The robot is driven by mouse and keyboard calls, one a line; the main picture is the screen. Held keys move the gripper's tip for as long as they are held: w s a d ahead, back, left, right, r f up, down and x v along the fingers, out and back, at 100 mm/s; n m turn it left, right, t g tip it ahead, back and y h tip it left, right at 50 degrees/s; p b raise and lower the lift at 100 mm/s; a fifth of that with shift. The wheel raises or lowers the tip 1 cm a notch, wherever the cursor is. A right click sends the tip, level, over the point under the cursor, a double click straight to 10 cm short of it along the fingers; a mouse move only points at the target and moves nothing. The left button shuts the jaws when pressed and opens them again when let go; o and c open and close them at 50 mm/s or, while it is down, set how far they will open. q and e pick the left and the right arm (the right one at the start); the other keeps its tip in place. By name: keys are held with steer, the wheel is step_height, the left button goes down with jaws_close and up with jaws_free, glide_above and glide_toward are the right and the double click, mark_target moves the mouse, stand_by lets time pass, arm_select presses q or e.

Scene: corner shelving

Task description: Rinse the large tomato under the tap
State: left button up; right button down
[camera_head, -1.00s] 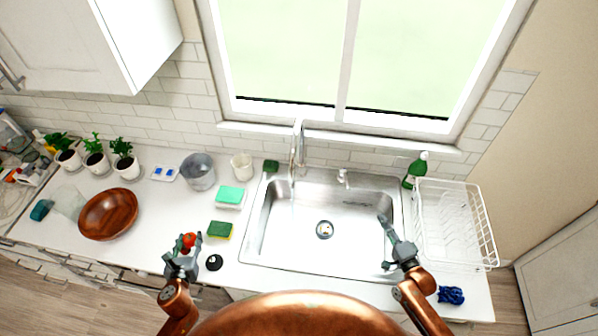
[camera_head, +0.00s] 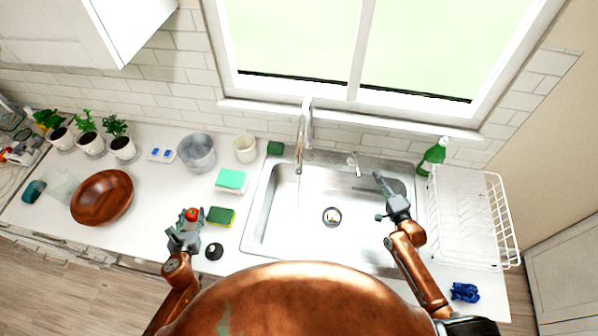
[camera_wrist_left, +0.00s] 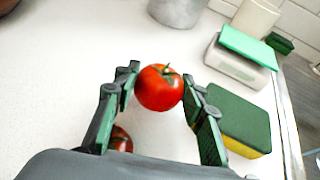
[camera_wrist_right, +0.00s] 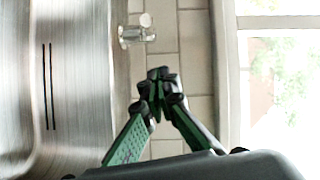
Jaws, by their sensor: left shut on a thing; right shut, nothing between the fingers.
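My left gripper (camera_head: 187,226) is shut on a red tomato (camera_head: 192,214) above the counter, left of the sink. In the left wrist view this tomato (camera_wrist_left: 158,88), with its green stem, sits between the fingertips. A second red tomato (camera_wrist_left: 121,139) shows partly behind the left finger; which is larger I cannot tell for sure. The tap (camera_head: 304,135) stands behind the sink (camera_head: 285,225), and a thin pale stream (camera_head: 298,192) seems to fall from it. My right gripper (camera_head: 384,185) is shut and empty over the sink's right side; its fingertips meet in the right wrist view (camera_wrist_right: 162,88).
A green-yellow sponge (camera_head: 221,216) and a black round object (camera_head: 214,251) lie between the left gripper and sink. A wooden bowl (camera_head: 102,197) and metal pot (camera_head: 197,152) stand left. A dish rack (camera_head: 470,215) and green bottle (camera_head: 433,156) stand right.

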mark_target(356, 164)
arm_select(q)
steer(key=shift+f, duration=0.5)
steer(key=shift+s+r, duration=0.1)
steer(key=shift+r, duration=0.4)
arm_select(e)
steer(key=a, duration=0.1)
steer(key=w+a, duration=0.1)
steer(key=a, duration=0.1)
steer(key=w+a+f, duration=0.1)
steer(key=shift+a, duration=0.15)
steer(key=shift+s+r, duration=0.1)
